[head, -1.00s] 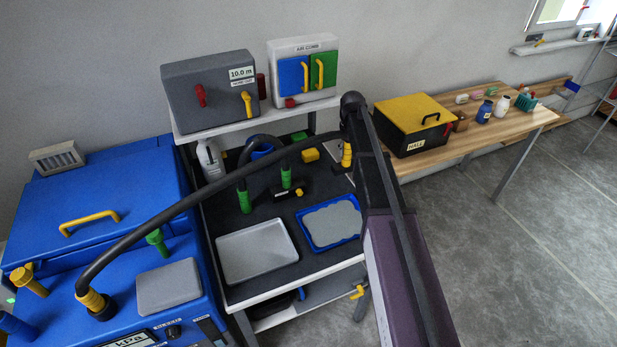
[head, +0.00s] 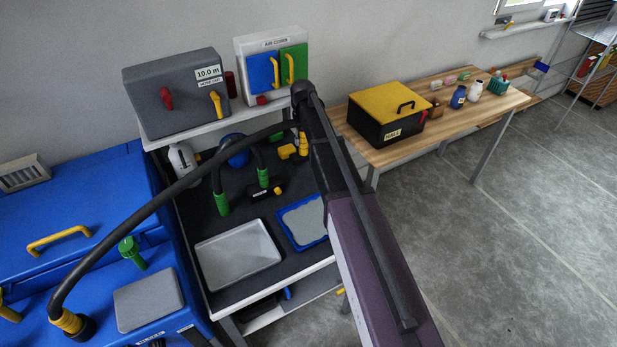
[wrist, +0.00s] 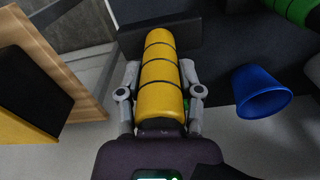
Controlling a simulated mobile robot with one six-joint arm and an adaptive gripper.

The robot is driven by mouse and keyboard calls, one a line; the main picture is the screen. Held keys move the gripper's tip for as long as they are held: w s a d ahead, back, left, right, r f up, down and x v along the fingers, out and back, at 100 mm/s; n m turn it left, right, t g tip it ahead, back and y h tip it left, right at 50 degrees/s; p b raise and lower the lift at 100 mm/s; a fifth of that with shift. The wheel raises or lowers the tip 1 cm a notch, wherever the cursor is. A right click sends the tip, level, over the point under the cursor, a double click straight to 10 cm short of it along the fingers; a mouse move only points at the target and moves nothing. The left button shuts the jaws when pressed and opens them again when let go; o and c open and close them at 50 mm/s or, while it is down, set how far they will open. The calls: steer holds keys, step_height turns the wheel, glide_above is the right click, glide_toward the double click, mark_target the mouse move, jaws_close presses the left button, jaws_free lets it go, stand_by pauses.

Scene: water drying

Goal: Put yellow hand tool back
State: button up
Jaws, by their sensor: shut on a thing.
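The yellow hand tool (wrist: 160,72) is a ribbed yellow cylinder with dark rings. In the wrist view it lies between the two grey fingers of my gripper (wrist: 160,90), which is shut on it. In the head view, a small part of the yellow tool (head: 303,143) shows beside my arm above the back of the black bench (head: 292,182). A black hose (head: 150,205) arches from a yellow collar on the blue machine (head: 90,205) towards it. My gripper is mostly hidden by my arm there. I cannot tell whether the tool touches anything below.
A blue cup-like thing (wrist: 262,92) is right of the tool in the wrist view. The bench holds a grey tray (head: 238,255), a blue-rimmed tray (head: 290,238) and green-handled tools (head: 222,204). A yellow-lidded black box (head: 385,130) stands on the wooden table. Floor at right is clear.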

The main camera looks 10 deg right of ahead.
mark_target(306, 154)
steer(key=s+a+f+b, duration=0.1)
steer(key=s+f+b, duration=0.1)
steer(key=s, duration=0.6)
steer(key=s+a+f+b, duration=0.2)
steer(key=s, duration=0.6)
steer(key=shift+a, duration=0.3)
steer(key=shift+w, duration=0.15)
steer(key=w+d, duration=0.1)
steer(key=w, duration=0.3)
steer(key=w+d+f+b, duration=0.1)
steer(key=w, duration=0.4)
steer(key=w+d, duration=0.2)
steer(key=w, duration=0.3)
steer(key=shift+f, duration=0.15)
steer(key=shift+w+d, duration=0.2)
steer(key=shift+w, duration=0.3)
steer(key=shift+w+f+b, duration=0.2)
steer(key=shift+f+b, duration=0.15)
steer(key=shift+b, duration=0.1)
steer(key=shift+s+f+b, duration=0.1)
steer(key=shift+f+b, duration=1.4)
steer(key=shift+b, duration=0.05)
steer(key=shift+f, duration=0.15)
